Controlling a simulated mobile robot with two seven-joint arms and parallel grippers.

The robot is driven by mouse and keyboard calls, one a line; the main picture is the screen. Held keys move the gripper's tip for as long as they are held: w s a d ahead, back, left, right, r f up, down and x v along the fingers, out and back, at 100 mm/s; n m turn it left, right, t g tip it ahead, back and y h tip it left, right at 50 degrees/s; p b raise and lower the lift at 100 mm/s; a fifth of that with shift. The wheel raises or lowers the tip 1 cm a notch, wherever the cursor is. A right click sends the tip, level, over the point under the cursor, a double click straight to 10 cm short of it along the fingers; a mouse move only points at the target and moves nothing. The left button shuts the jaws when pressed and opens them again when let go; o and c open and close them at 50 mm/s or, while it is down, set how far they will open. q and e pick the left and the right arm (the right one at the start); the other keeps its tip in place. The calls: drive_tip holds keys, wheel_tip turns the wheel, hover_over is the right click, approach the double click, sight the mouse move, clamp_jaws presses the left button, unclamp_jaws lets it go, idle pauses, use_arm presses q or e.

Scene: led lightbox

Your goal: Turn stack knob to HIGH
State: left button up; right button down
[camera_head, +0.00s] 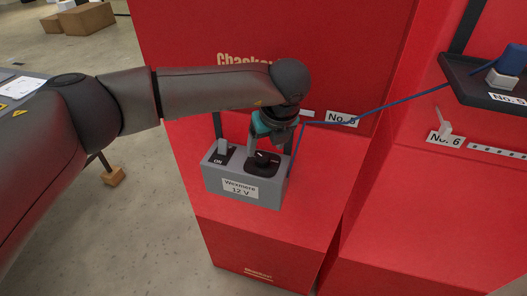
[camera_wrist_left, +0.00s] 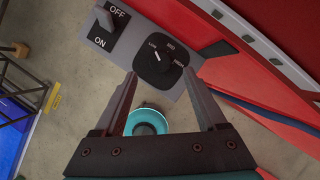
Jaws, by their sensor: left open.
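The grey control box (camera_head: 243,186), labelled "Wexmere 12 V", sits on a red ledge. Its black round stack knob (camera_head: 262,160) shows on top at the right. In the left wrist view the knob (camera_wrist_left: 157,66) has LOW, MED and HIGH marks, and its white pointer line appears to be toward LOW. My left gripper (camera_head: 262,140) is above the knob in the head view, its fingertips partly hidden by the wrist. In the left wrist view its two fingers (camera_wrist_left: 160,73) are spread, empty, with the knob ahead between their tips. My right gripper is not in view.
An ON/OFF switch (camera_wrist_left: 105,20) is beside the knob on the box; its lever (camera_head: 224,145) stands up. A blue cable (camera_head: 370,110) runs from near the box to a dark shelf (camera_head: 480,85) at right. A red panel (camera_head: 215,40) rises behind the box.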

sight(263, 157)
use_arm(q)
drive_tip(key=x, duration=0.5)
drive_tip(key=shift+w+f, duration=0.1)
drive_tip(key=shift+f, duration=0.2)
clamp_jaws()
idle(0.4)
